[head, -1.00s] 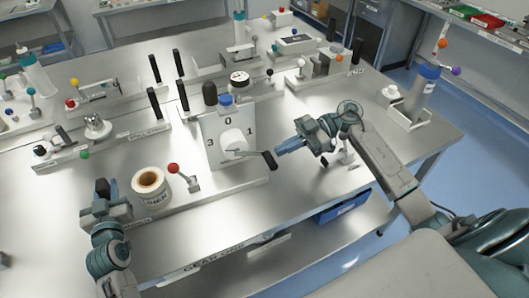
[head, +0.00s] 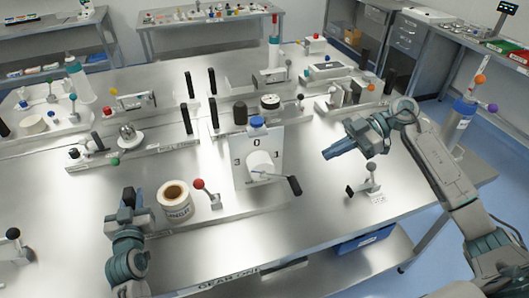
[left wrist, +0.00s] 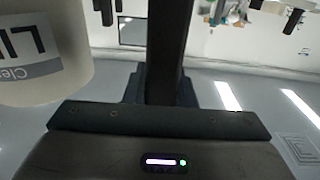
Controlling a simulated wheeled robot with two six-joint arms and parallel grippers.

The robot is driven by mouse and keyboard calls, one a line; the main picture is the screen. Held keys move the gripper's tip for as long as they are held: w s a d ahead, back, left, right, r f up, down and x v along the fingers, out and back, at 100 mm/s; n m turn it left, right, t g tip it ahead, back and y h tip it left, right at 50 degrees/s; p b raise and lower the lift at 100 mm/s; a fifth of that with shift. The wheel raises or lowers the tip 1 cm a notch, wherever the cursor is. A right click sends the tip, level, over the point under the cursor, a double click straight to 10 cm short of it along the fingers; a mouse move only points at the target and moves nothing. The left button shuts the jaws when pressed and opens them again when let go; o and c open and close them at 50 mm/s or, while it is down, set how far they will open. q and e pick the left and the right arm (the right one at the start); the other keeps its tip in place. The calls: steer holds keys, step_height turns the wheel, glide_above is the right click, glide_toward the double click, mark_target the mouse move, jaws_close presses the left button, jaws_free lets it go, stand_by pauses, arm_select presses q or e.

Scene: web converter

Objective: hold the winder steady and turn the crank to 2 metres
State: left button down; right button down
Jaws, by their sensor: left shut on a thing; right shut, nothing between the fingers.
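The winder (head: 243,180) is an upright white panel marked 0, 1 and 3, with a blue cap on top and a round white hub. Its crank reaches right and ends in a black handle (head: 294,186). My right gripper (head: 330,153) is shut and empty, up and right of that handle and apart from it. My left gripper (head: 130,196) is at the bench's front left, beside a label roll (head: 174,195). It is shut on a black upright bar (left wrist: 168,50), seen in the left wrist view. The bar's lower end is hidden.
A red-knobbed lever (head: 199,185) stands between the roll and the winder. Another small lever fixture (head: 371,182) stands right of the crank. Several fixtures with black posts line the bench behind. A blue-capped bottle (head: 460,118) is at the right edge. The bench front is mostly clear.

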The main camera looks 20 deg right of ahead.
steer(key=a+f, duration=0.7)
steer(key=shift+w+f, duration=0.15)
steer(key=shift+f, duration=0.05)
steer(key=shift+f, duration=0.15)
steer(key=shift+f+y, duration=0.2)
steer(key=shift+y, duration=0.2)
steer(key=shift+f+y, duration=0.3)
steer(key=shift+f, duration=0.1)
